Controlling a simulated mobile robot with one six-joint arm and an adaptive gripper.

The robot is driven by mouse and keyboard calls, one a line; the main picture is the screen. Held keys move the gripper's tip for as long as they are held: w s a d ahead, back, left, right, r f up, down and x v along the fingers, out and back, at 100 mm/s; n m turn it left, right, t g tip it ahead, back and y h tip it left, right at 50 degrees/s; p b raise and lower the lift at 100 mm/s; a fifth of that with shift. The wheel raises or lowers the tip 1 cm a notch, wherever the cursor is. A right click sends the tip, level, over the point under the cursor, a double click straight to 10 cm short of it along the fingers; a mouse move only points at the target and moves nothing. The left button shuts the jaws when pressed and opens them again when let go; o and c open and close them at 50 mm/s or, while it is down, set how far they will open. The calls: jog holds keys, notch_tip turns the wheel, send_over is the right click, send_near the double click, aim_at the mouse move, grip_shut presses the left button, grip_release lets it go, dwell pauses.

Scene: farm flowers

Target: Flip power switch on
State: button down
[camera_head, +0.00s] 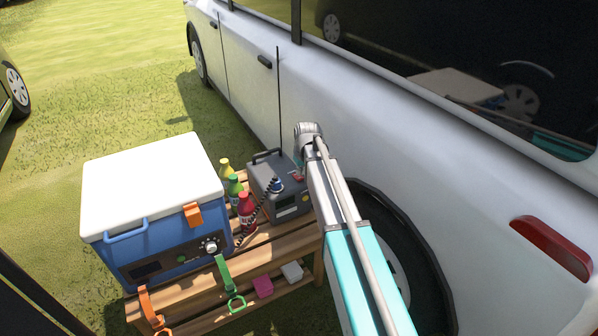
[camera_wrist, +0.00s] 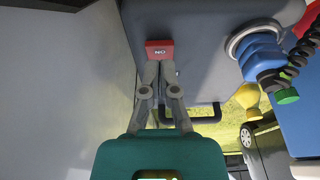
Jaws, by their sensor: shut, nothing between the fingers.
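The power switch is a small red rocker (camera_wrist: 159,49) with white lettering, seen upside down in the wrist view, on a face of the grey power box (camera_wrist: 200,75). My gripper (camera_wrist: 159,66) is shut and empty. Its fingertips are right at the edge of the red switch; I cannot tell whether they touch it. In the head view the grey power box (camera_head: 262,173) stands on a wooden bench beside the white car, with a blue plug and dark coiled cord at its front. My arm hides part of the box and most of the gripper there.
A blue cooler (camera_head: 165,262) with a white lid stands left of the box on the wooden bench (camera_head: 290,240). Several colored bottles (camera_head: 235,187) stand between them. The white car (camera_head: 330,100) is close on the right. Grass is open to the left.

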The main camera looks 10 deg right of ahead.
jog(key=shift+s+f+b, duration=0.1)
jog(key=shift+f+b, duration=0.35)
jog(key=shift+f, duration=0.25)
